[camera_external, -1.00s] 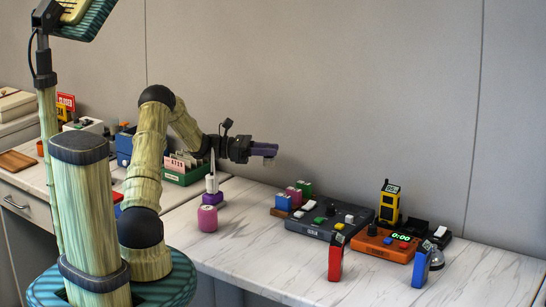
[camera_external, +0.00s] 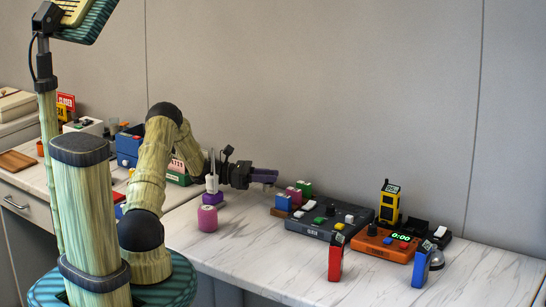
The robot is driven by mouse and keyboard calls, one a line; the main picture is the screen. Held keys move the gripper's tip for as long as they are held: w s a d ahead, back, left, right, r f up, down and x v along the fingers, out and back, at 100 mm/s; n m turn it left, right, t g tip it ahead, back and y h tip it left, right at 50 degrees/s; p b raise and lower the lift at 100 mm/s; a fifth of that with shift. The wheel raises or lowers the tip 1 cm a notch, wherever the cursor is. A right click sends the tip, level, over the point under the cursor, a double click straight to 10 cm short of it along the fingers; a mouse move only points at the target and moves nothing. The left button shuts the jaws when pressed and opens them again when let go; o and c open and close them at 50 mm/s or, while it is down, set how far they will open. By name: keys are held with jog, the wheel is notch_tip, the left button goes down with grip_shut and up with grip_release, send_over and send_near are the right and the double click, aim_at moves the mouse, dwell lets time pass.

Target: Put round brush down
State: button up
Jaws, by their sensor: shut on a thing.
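My gripper (camera_external: 266,177) has purple fingers and points right, low over the marble-patterned counter (camera_external: 235,252), just left of and behind small pink and green blocks. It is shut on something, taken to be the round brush. The held thing is too small and too hidden at the fingertips to make out its shape, or whether it touches the counter.
A pink round container (camera_external: 207,219) stands left of the gripper. A dark button box (camera_external: 325,222), an orange timer (camera_external: 383,243), a yellow device (camera_external: 389,203), a red upright block (camera_external: 335,258) and a blue one (camera_external: 421,266) stand right. The front counter is clear.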

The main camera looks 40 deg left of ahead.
jog(key=shift+f, duration=0.25)
jog(key=shift+f, duration=0.3)
jog(key=o, duration=1)
jog(key=shift+c, duration=0.2)
jog(key=shift+r, duration=0.6)
jog(key=v, duration=1.2)
